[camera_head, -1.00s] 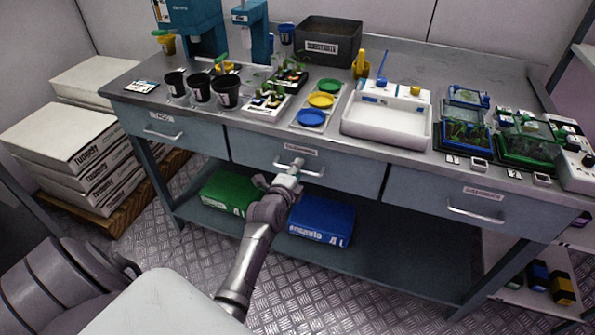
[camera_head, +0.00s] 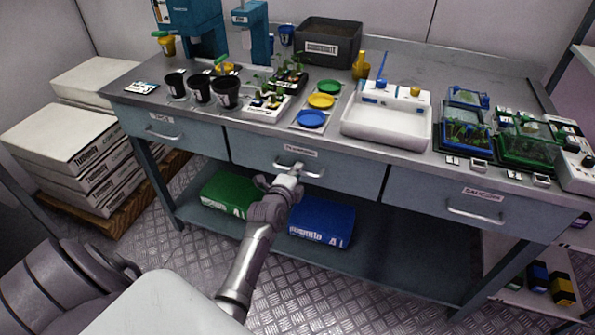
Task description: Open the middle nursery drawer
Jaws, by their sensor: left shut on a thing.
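The middle nursery drawer (camera_head: 348,175) is a grey-blue front under the steel bench top, between two similar drawers. It has a small label and a metal bar handle (camera_head: 315,174). The drawer front looks flush with its neighbours. My left gripper (camera_head: 292,170) comes up from below and is shut on the left part of that handle, and hides part of it. My right gripper is not in view.
The left drawer (camera_head: 190,132) and right drawer (camera_head: 425,196) look shut. Pots, coloured dishes and a white tray (camera_head: 352,125) stand on the bench. Green (camera_head: 229,192) and blue (camera_head: 321,220) packages lie on the shelf below. Stacked boxes (camera_head: 62,141) stand at left.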

